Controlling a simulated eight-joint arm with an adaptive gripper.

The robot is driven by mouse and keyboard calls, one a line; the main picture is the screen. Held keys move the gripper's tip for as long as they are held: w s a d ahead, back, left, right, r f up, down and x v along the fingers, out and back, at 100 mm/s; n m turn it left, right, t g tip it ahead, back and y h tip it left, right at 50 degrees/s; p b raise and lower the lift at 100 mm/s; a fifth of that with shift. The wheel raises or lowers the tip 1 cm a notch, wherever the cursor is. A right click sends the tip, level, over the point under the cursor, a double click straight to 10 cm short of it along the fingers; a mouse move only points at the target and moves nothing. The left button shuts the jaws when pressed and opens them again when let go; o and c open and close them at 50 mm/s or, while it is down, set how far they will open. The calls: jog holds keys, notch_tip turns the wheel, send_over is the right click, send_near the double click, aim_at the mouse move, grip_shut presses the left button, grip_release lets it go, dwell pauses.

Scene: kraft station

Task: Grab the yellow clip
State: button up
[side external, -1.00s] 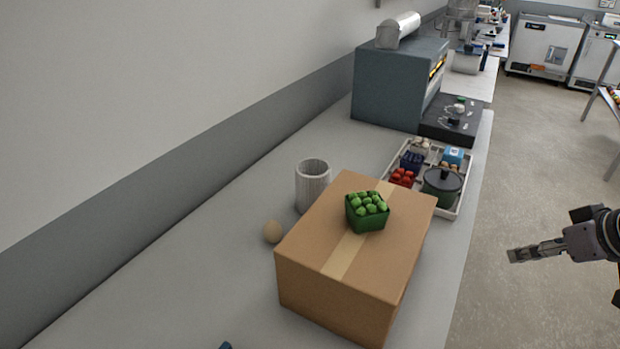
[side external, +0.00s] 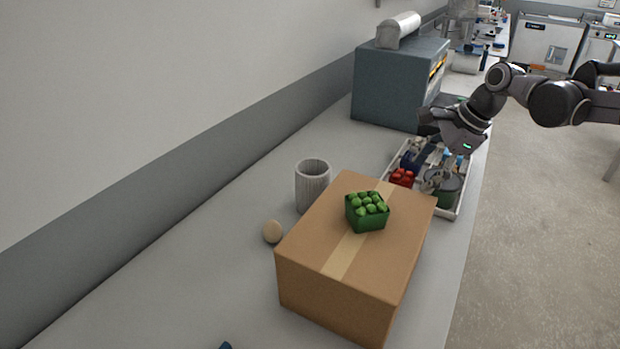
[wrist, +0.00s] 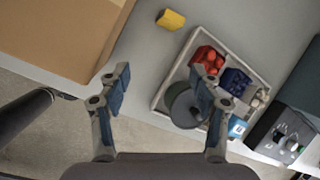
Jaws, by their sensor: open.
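A small yellow block-like object, apparently the yellow clip (wrist: 171,19), lies on the grey counter at the top of the wrist view, between the cardboard box and the tray. I cannot see it in the side external view. My gripper (wrist: 161,78) is open and empty, its two blue-padded fingers spread wide. In the wrist view the clip is ahead of the fingertips, slightly right of their middle. In the side external view my gripper (side external: 424,172) is above the tray, near the pot.
The cardboard box (side external: 320,240) carries a green basket (side external: 367,211). A white tray (wrist: 163,92) holds red and blue punnets and a dark pot (wrist: 184,106). A ribbed cup (side external: 312,186) and a round tan object (side external: 272,231) stand left of the box.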

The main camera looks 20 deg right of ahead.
jog(key=w+a+f+m, duration=0.1)
jog(key=w+a+f, duration=0.1)
jog(key=f, duration=0.2)
jog(key=w+a+f+m, duration=0.2)
jog(key=f, duration=0.2)
jog(key=w+a+f+m, duration=0.1)
jog(key=w+a+f, duration=0.1)
jog(key=f, duration=0.3)
jog(key=shift+w+a+m+g+y, duration=0.1)
jog(key=shift+w+m+g+y, duration=0.25)
jog(key=shift+w, duration=0.25)
jog(key=c, duration=1)
